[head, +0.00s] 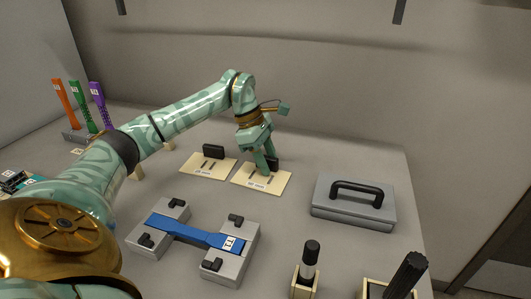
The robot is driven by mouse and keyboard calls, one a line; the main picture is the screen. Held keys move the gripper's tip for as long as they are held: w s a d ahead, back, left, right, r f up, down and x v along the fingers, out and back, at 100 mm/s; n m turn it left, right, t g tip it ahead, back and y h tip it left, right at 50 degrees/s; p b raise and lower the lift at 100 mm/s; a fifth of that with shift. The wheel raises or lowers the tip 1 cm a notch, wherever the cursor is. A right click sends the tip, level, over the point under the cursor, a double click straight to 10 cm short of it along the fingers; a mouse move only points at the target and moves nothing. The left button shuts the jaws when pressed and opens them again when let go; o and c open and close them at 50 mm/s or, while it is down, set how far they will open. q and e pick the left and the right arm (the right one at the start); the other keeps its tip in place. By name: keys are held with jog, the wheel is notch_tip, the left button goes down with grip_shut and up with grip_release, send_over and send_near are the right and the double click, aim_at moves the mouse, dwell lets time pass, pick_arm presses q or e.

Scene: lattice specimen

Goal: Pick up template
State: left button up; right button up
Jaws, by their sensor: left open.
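Two flat cream plates with slots, a label and a black upright grip lie on the grey table; they look like templates. The left template (197,170) has its black grip (213,151) in plain sight. The right template (276,182) lies under my left gripper (266,167), which points down with its fingers open at that plate's black grip (273,162). The fingers partly hide this grip, and I cannot tell whether they touch it. My right gripper is out of view.
A grey fixture (240,257) holding a blue dog-bone specimen (190,233) stands in front. A grey block (345,208) with a black handle is at right. Black-topped tools (308,263) stand in holders at front right. Orange, green and purple specimens (80,105) stand at back left.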

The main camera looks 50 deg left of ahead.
pick_arm(q)
grip_shut()
jog(key=shift+r, duration=0.1)
